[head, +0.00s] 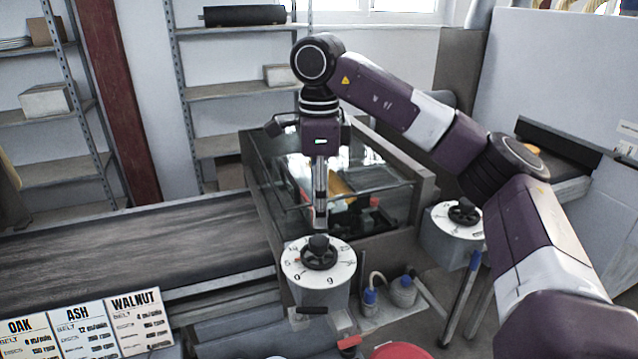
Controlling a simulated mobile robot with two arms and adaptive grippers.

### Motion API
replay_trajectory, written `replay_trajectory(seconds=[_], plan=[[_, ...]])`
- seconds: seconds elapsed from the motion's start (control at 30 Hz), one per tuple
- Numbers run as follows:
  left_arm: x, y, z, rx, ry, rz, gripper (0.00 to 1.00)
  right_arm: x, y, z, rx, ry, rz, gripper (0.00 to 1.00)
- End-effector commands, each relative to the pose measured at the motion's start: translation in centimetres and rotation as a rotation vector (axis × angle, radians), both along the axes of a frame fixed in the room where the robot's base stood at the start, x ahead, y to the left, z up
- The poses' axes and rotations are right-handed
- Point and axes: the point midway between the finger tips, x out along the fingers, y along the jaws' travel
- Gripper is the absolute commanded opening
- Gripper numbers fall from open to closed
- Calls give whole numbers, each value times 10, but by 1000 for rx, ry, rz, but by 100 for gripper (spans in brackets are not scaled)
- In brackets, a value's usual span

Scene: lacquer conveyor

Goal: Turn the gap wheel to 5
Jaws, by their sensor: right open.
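A white round dial (295,272) with a black handwheel (319,255) at its centre stands at the front of the machine, middle of the head view. A second white dial with a black wheel (464,213) is further right. I cannot read which one is the gap wheel. My right gripper (320,218) points straight down just above the middle dial's handwheel, seen edge-on. It is open and appears apart from the wheel. My left gripper is not in view.
A glass-sided machine housing (275,190) stands behind the middle dial. A dark conveyor belt (130,250) runs left. Cards for oak, ash and walnut (140,320) stand at front left. Blue-capped bottles (369,300) and a blue rod (460,298) are right of the dial.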

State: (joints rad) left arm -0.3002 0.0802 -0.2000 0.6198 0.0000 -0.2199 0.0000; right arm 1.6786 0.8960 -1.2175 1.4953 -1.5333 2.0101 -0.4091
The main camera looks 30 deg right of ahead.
Motion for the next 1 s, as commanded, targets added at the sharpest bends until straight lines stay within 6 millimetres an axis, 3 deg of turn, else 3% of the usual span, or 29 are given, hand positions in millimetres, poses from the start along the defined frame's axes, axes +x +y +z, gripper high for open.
replay_trajectory(seconds=[0.2, 0.4, 1.0], plan=[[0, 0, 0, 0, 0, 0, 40, 1, 0, 28, -1, -3, -1, 47], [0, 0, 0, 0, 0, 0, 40, 0, 0, 41, -1, -1, -1, 47], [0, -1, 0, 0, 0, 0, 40, 0, 0, 44, 0, 0, 0, 47]])
